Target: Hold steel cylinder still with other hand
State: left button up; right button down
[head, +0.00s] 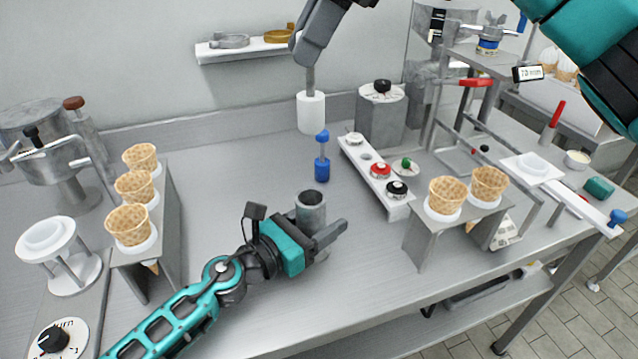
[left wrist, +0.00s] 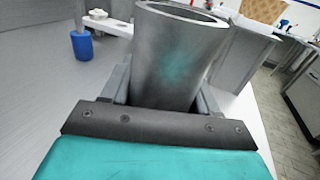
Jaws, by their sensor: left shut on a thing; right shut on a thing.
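The steel cylinder (head: 311,207) is an open-topped grey tube standing upright near the middle of the bench. My left gripper (head: 318,232) is shut around its side, and its rim shows above the fingers. In the left wrist view the cylinder (left wrist: 178,55) sits between the two fingers. My right gripper (head: 310,58) is higher up at the top centre, shut on the thin grey rod of a white plunger (head: 311,112). The white plunger hangs upright above the bench, behind the cylinder and apart from it. The cylinder's inside cannot be made out.
A small blue tool (head: 322,168) stands behind the cylinder. A white rack with coloured knobs (head: 378,178) lies to its right. Cone stands (head: 165,235) (head: 435,228) hold waffle cones on both sides. A grey machine (head: 382,115) stands behind. Bare bench lies left of the blue tool.

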aim_at(309, 96)
notch_tip(309, 96, down, 7)
jog(key=shift+s+a+f, duration=0.1)
dwell(0.4)
jog(key=shift+f, duration=1.95)
jog(key=shift+f, duration=4.65)
jog(key=c, duration=0.8)
grip_release()
jog(key=shift+o, duration=0.2)
